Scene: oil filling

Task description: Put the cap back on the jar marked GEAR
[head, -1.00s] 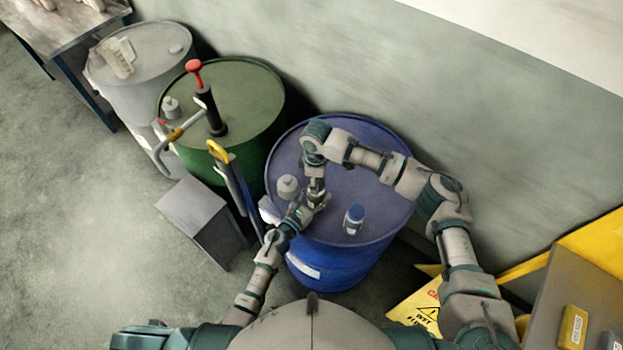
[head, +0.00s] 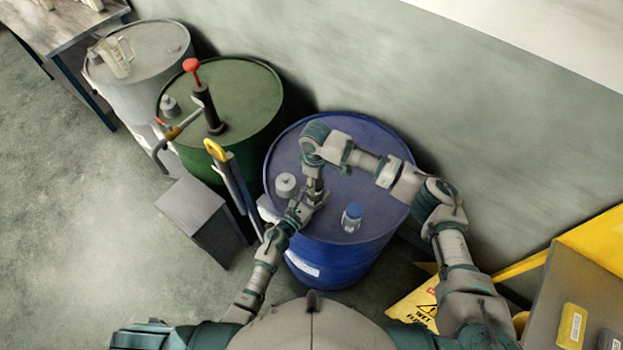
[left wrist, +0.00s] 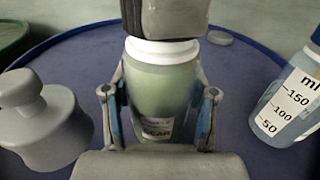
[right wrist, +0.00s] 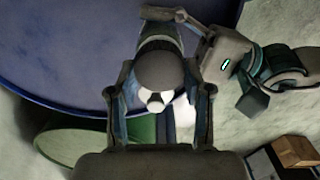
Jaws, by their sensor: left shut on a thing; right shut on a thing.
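The GEAR jar (left wrist: 160,95) is a pale green container with a white collar and a label, upright over the blue drum. My left gripper (head: 304,208) is shut around its body, one finger on each side; it also shows in the left wrist view (left wrist: 158,125). My right gripper (head: 315,188) points down on the jar's top from above. In the right wrist view (right wrist: 160,105) its fingers are closed about a dark round piece (right wrist: 160,68), which appears to be the cap. Whether the cap is seated on the collar is hidden.
The blue drum (head: 385,185) also bears a grey knobbed weight (head: 286,184) at left and a blue-capped measuring bottle (head: 352,217) at right. A green drum (head: 245,95) with a pump stands to the left. A yellow wet-floor sign (head: 412,305) is at the lower right.

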